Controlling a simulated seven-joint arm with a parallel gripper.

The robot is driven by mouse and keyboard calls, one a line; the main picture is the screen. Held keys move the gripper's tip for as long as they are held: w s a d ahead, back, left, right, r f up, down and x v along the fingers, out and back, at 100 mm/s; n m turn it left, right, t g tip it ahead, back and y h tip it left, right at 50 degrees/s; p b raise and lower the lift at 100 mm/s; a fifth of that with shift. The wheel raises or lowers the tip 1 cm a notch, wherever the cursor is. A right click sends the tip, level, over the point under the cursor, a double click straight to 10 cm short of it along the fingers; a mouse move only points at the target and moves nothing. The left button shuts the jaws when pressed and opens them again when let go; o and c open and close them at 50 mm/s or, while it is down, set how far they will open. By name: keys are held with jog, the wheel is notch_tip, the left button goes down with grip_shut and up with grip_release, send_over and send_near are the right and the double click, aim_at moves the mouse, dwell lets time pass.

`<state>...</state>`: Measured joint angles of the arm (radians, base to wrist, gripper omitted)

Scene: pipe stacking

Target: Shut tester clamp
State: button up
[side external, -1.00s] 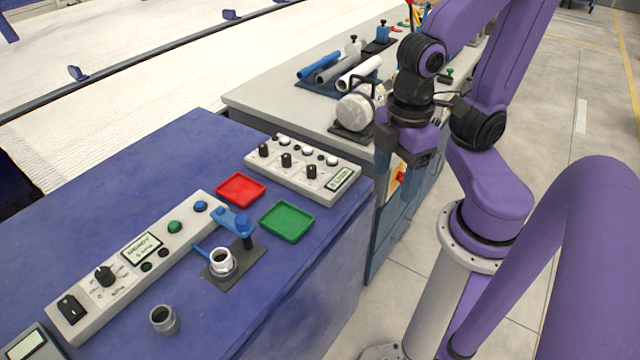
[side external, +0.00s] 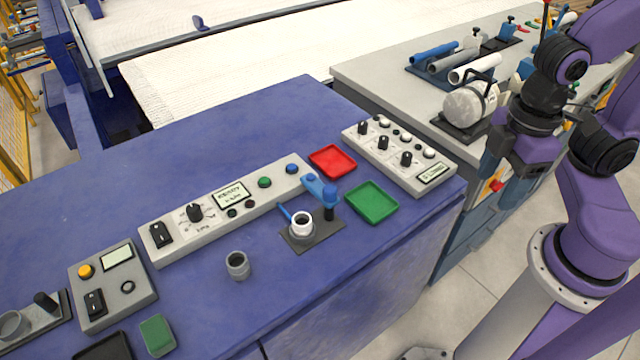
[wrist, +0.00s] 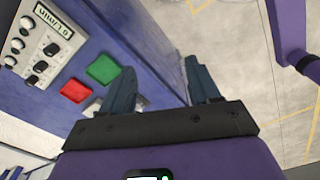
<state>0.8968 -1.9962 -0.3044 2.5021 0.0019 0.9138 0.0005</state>
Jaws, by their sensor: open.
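The tester clamp (side external: 328,192) stands on a dark base plate (side external: 322,236) on the blue bench, with a blue arm and knob on a dark post. A white ring-shaped fitting (side external: 301,226) sits on the plate beside it, with a thin blue handle at its left. I cannot tell whether the clamp is open or shut. My gripper (wrist: 160,68) is open and empty in the wrist view, fingers apart. In the side view it hangs off the bench's right side, well apart from the clamp. In the wrist view my left finger hides most of the clamp area.
A red tray (side external: 333,161) and a green tray (side external: 371,202) lie near the clamp. A control box (side external: 398,157) stands behind them and a long panel (side external: 225,208) to the left. A grey pipe fitting (side external: 237,265) stands in front. A grey bench (side external: 365,80) holds pipes.

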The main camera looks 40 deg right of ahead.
jog(key=w+a+f+m+g, duration=0.2)
jog(key=w+a+m+g, duration=0.3)
jog(key=m, duration=0.4)
jog(key=m+t+y, duration=0.2)
jog(key=m+y, duration=1.1)
jog(key=m, duration=0.6)
send_near(332, 187)
jog(key=x, duration=1)
jog(key=shift+a+f, duration=0.2)
jog(key=shift+a, duration=0.15)
grip_shut()
